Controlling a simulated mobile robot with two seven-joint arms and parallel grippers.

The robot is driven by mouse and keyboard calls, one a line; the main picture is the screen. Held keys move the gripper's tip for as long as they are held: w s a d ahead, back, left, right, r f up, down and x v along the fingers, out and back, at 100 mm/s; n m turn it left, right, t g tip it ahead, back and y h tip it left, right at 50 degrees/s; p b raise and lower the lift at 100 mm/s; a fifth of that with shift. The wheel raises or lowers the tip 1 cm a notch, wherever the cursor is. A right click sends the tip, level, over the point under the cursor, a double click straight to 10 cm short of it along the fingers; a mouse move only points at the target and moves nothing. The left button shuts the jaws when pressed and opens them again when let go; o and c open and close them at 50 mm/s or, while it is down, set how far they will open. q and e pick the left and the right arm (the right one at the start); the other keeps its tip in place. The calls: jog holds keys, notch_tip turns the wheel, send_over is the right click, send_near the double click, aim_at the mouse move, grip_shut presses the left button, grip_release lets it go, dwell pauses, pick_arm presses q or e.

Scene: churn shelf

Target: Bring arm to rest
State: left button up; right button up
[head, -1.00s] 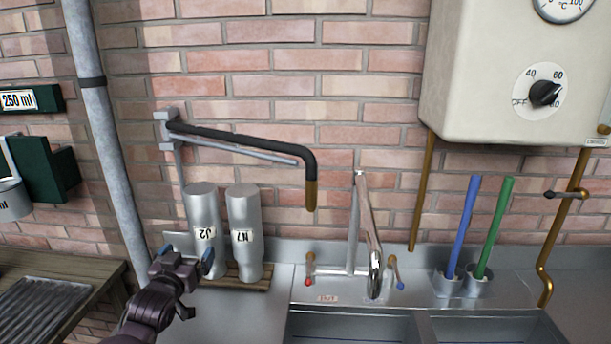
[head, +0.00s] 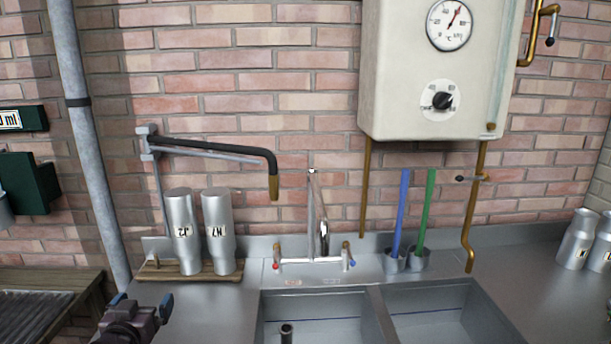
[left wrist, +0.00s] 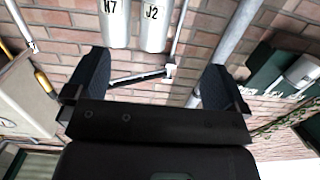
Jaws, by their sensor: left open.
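My left gripper (head: 141,305) is at the lower left of the head view, in front of the counter's left end. In the left wrist view its two dark fingers (left wrist: 150,85) stand wide apart with nothing between them. Two metal bottles, J2 (head: 183,240) and N7 (head: 218,235), stand upright on a wooden board (head: 160,270) behind the gripper, apart from it. They show upside down at the top of the left wrist view, N7 (left wrist: 113,25) and J2 (left wrist: 154,28). My right gripper is not in view.
A double sink (head: 375,300) with a tap (head: 320,240) fills the middle. A black swing pipe (head: 215,147) juts from the brick wall. A boiler (head: 400,75) hangs above blue and green handles (head: 401,215). More metal bottles (head: 577,240) stand at right. A grey pipe (head: 85,140) runs down at left.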

pick_arm(q)
jog(key=s+d+f+g, duration=0.3)
jog(key=s+f+g, duration=0.45)
jog(key=s, duration=0.65)
jog(key=s+d+f+g, duration=0.1)
jog(key=s+d+g, duration=0.15)
jog(key=s, duration=0.85)
jog(key=s+d+f+g, duration=0.2)
jog(key=s+g, duration=0.1)
jog(key=s, duration=0.8)
jog(key=w+f+m+t+h, duration=0.1)
jog(key=w+f+t, duration=0.6)
jog(key=f, duration=0.3)
jog(key=shift+w+a+m+t, duration=0.15)
jog(key=shift+w+m+t, duration=0.15)
